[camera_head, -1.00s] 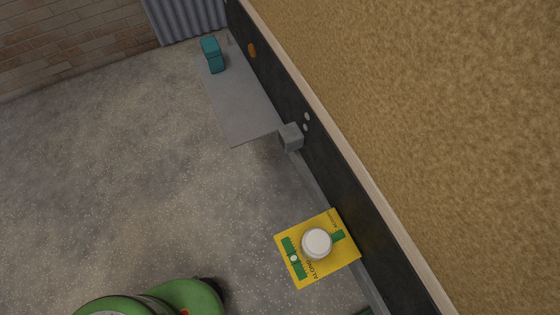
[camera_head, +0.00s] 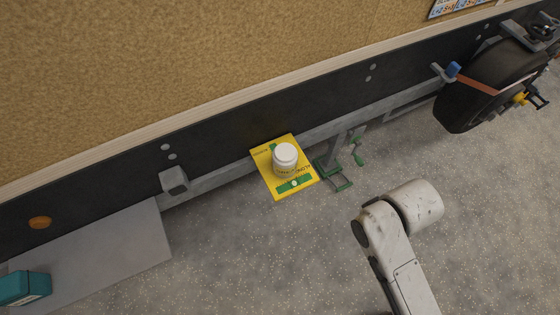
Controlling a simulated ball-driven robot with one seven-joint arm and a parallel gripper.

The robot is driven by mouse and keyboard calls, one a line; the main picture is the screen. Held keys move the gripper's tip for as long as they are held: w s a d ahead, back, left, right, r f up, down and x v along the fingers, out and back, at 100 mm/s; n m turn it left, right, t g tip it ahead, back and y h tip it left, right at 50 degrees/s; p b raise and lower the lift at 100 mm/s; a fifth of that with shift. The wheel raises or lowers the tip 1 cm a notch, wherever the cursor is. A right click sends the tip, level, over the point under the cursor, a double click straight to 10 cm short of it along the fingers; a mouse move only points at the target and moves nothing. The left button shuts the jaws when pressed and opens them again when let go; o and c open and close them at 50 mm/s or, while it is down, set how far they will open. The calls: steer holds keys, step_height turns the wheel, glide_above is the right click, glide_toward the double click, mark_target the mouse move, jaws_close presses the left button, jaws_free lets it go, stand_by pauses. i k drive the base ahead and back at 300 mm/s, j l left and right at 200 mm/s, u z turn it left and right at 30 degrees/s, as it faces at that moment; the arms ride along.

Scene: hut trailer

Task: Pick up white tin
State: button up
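The white tin (camera_head: 285,158) stands upright on a yellow board (camera_head: 276,188) with green markings, at the middle of the head view beside the dark trailer side. Part of my white arm (camera_head: 398,240) shows at the lower right, apart from the tin and the board. My gripper is not visible in the frame.
A green-footed stand (camera_head: 336,172) is just right of the board. A grey bracket (camera_head: 174,181) and a grey panel (camera_head: 110,258) with a teal object (camera_head: 24,288) are at left. A wheel (camera_head: 490,88) is at upper right. The speckled floor in front is open.

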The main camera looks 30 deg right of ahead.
mark_target(285, 155)
steer(key=i+l+u, duration=0.2)
steer(key=l, duration=0.15)
steer(key=l+u, duration=0.2)
steer(key=l, duration=0.2)
steer(key=i+l+u, duration=0.2)
steer(key=l, duration=0.2)
steer(key=k, duration=0.05)
